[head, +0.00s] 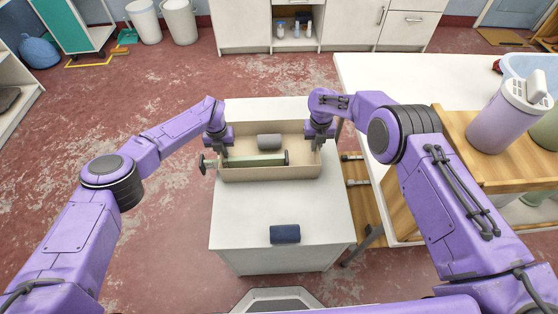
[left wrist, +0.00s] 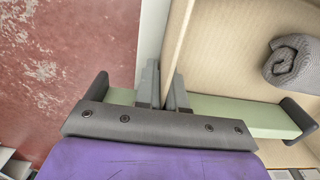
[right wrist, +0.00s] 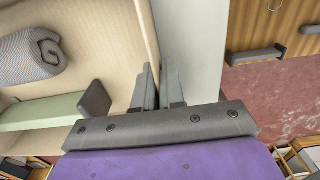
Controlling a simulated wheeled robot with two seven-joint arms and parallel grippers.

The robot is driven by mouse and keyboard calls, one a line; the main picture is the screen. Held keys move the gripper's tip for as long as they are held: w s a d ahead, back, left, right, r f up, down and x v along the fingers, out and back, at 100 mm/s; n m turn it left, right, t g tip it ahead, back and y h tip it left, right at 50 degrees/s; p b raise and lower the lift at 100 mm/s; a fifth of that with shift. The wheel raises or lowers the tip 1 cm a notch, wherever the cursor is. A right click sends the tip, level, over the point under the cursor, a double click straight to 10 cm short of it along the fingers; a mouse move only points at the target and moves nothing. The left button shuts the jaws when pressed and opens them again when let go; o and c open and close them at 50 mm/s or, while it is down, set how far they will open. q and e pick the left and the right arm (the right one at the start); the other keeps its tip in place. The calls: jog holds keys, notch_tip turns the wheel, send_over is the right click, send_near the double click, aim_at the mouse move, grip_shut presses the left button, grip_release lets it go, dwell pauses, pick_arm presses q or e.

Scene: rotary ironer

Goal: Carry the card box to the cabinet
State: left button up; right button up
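The card box (head: 270,173) is a beige open-topped box on a small white table. Inside lies a grey rolled cloth (head: 269,142). A pale green bar with dark ends (head: 256,160) lies low in the box at its right end, while its left end sticks out past the left wall. My left gripper (left wrist: 163,88) has its fingers on both sides of the box's left wall, closed on it. My right gripper (right wrist: 157,88) is closed the same way on the right wall. The white cabinet (head: 345,25) stands at the back, with an open niche holding bottles.
A counter (head: 385,75) with a wooden rack (head: 470,165) and a lilac canister (head: 495,120) stands at right. Red floor (head: 150,95) is open to the left and behind.

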pick_arm(q)
jog(key=o, duration=0.4)
pick_arm(e)
jog(key=o, duration=0.4)
jog(key=shift+o, duration=0.2)
pick_arm(q)
notch_tip(320, 180, up, 12)
jog(key=shift+f, duration=0.1)
pick_arm(e)
jog(key=shift+r, duration=0.3)
notch_tip(320, 180, up, 12)
jog(key=shift+f, duration=0.25)
